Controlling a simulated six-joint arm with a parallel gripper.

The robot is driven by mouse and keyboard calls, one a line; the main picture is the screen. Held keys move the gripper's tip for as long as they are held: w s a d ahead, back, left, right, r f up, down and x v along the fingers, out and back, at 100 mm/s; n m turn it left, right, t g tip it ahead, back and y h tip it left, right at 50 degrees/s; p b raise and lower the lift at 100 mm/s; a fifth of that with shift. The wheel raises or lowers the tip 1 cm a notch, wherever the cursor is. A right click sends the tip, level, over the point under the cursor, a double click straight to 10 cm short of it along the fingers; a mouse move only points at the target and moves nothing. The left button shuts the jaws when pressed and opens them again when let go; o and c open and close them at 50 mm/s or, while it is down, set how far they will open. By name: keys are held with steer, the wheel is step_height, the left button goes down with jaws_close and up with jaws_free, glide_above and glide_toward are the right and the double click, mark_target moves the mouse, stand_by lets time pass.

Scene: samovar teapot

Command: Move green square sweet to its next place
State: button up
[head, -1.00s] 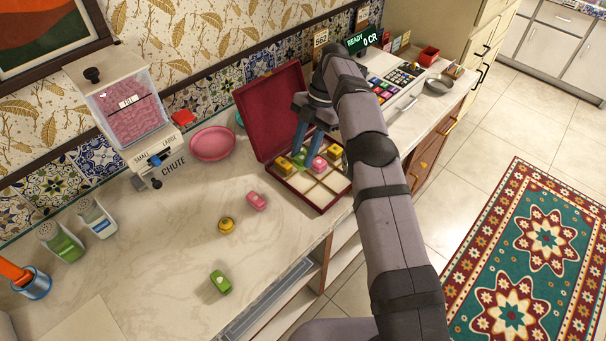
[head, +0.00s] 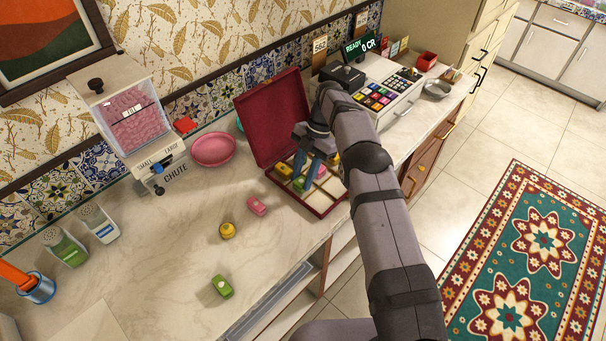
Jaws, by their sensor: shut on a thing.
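The open dark red box (head: 318,211) stands on the counter, its lid raised at the back and its tray divided into pale compartments. My gripper (head: 304,185) points down into the tray, shut on a green sweet (head: 298,185) near the front left compartments. The fingers partly hide this sweet, and I cannot tell whether it touches the tray floor. A yellow sweet (head: 283,170) sits at the tray's back left. A pink sweet (head: 321,171) and another yellow sweet (head: 334,160) sit to the right, partly hidden by my gripper.
Loose on the counter lie a pink sweet (head: 257,206), a yellow sweet (head: 227,230) and a green sweet (head: 222,286). A pink plate (head: 213,149) and a chute dispenser (head: 130,115) stand left of the box. A cash register (head: 385,97) stands behind my arm. The front counter is mostly clear.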

mark_target(302, 180)
steer(key=shift+f, duration=0.2)
steer(key=o, duration=1)
steer(key=shift+r, duration=0.1)
steer(key=shift+b+v, duration=0.7)
steer(key=shift+v, duration=1.4)
